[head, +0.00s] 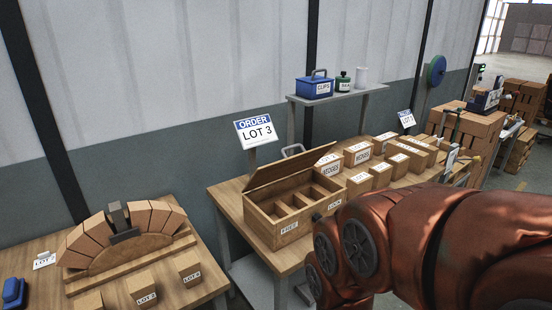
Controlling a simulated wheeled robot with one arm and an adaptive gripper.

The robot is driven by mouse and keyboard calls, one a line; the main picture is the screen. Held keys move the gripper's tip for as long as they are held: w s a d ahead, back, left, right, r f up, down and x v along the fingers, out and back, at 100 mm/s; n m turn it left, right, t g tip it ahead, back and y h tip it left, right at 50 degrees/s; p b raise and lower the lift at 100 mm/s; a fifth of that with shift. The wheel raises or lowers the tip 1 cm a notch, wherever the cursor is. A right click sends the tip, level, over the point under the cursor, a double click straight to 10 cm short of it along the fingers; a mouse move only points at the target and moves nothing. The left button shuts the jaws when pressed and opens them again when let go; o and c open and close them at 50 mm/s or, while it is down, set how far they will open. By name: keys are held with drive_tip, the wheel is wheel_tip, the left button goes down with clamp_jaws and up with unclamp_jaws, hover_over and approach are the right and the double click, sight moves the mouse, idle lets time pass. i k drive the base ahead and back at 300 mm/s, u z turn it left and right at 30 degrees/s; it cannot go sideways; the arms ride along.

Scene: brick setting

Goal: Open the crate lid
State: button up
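The wooden crate (278,229) stands on the middle table, with a label on its front that seems to read FREE and another further right that I cannot read surely. Its lid (290,167) is raised along the back side and shows nearly edge-on. Compartments inside the crate are visible from above. A grey handle (293,148) shows just above the lid's upper edge. My red-brown arm fills the lower right, in front of the table. My gripper is not in view, and I see nothing touching the lid.
Several labelled boxes (357,153) stand close to the crate's right. An ORDER LOT 3 sign (256,132) stands behind it. A shelf (338,95) holds a blue box (314,87) and small containers. The left table bears a brick arch (123,236); a gap separates the tables.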

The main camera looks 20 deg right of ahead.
sight(266, 175)
drive_tip(key=u, duration=0.45)
drive_tip(key=k, duration=1.05)
drive_tip(key=z, duration=0.25)
drive_tip(key=i, duration=1.25)
drive_tip(key=u, duration=0.7)
drive_tip(key=i, duration=0.5)
drive_tip(key=u, duration=0.65)
